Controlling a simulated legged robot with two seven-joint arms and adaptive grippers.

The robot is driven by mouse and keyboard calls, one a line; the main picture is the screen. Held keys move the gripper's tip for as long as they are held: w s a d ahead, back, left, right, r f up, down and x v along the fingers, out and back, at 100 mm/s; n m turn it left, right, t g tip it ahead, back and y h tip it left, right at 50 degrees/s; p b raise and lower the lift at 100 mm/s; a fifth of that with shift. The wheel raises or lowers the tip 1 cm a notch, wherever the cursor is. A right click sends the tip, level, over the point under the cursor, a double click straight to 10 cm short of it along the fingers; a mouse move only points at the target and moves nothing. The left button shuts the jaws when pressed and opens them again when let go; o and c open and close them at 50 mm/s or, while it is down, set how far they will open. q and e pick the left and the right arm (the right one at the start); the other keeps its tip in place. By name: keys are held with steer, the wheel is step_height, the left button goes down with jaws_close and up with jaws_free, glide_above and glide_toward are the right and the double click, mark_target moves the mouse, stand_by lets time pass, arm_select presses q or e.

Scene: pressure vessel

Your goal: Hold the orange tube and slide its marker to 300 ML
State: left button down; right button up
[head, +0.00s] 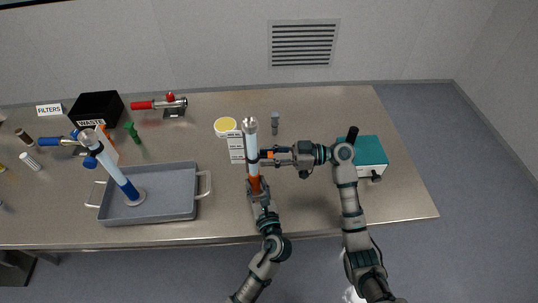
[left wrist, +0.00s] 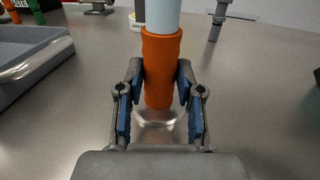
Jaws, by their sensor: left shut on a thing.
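The orange tube (head: 252,149) stands upright on the table, clear above with an orange lower section and a grey top. In the left wrist view its orange sleeve (left wrist: 161,65) is between the blue pads of my left gripper (left wrist: 160,98), above a clear round foot. In the head view my left gripper (head: 257,188) is shut on this lower orange part. My right gripper (head: 266,155) comes from the right and its tips are at the tube's middle. A small orange piece shows there; I cannot tell if it is the marker. The scale is too small to read.
A grey tray (head: 168,211) with a blue-based tube (head: 115,173) standing in it is at the left. A white text card (head: 236,147) and a yellow-topped round container (head: 225,126) are behind the orange tube. A teal box (head: 367,153) is at the right.

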mark_target(269, 153)
jaws_close()
steer(key=shift+r, duration=2.3)
steer(key=o, duration=0.9)
jaws_free()
steer(key=shift+c, duration=0.2)
steer(key=d, duration=1.2)
steer(key=shift+s+f, duration=0.15)
